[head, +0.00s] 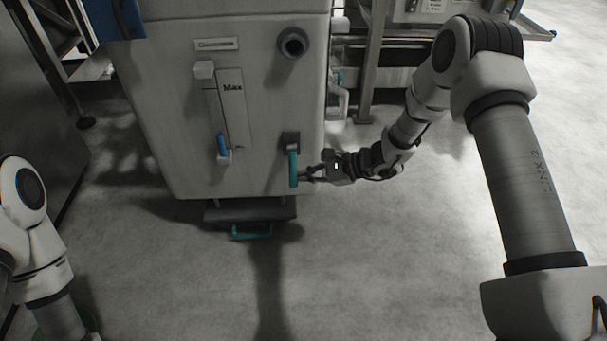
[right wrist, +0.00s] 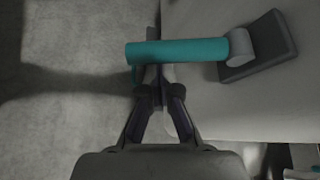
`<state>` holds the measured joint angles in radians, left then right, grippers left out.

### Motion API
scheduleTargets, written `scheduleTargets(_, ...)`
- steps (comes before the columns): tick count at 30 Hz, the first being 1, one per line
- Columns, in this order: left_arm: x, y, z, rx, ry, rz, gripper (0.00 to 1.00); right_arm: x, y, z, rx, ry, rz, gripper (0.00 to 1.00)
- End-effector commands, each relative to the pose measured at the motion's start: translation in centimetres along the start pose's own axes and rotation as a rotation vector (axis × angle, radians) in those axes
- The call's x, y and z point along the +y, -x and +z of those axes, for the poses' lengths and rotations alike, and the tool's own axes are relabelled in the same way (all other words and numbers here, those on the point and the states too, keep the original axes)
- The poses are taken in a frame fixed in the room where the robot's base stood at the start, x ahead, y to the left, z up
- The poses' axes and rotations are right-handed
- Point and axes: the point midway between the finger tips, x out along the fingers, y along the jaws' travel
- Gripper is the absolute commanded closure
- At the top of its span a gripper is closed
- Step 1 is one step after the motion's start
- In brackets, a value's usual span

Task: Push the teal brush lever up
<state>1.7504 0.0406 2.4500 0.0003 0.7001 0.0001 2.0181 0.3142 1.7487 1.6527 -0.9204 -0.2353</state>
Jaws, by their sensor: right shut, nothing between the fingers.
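The teal brush lever (head: 293,168) hangs down from a dark mount (head: 290,141) on the front of the white machine, near its right edge. My right gripper (head: 304,176) is shut and empty, with its fingertips close to the lever's lower right side. In the right wrist view the lever (right wrist: 178,51) crosses just beyond the fingertips of my gripper (right wrist: 157,85). I cannot tell whether they touch. My left gripper is not in view; only part of my left arm shows.
The white machine (head: 165,110) also carries a blue handle (head: 222,144) beside a Max scale and a round dark port (head: 293,43). A teal handle (head: 252,231) sits low under the machine.

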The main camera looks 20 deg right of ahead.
Motion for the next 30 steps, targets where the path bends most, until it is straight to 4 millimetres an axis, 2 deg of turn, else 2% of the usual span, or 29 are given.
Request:
scheduleTargets(11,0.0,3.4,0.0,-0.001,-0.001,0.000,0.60,-0.2,0.9,1.6,0.000,-0.142,0.087,1.00)
scheduleTargets(21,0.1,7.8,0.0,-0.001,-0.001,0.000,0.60,-0.5,2.1,3.5,0.000,-0.413,0.249,1.00)
scheduleTargets(25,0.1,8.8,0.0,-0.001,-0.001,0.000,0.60,-0.8,2.4,4.1,0.000,-0.518,0.310,1.00)
scheduleTargets(30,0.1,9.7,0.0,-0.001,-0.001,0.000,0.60,-1.1,2.9,4.9,-0.001,-0.521,0.308,1.00)
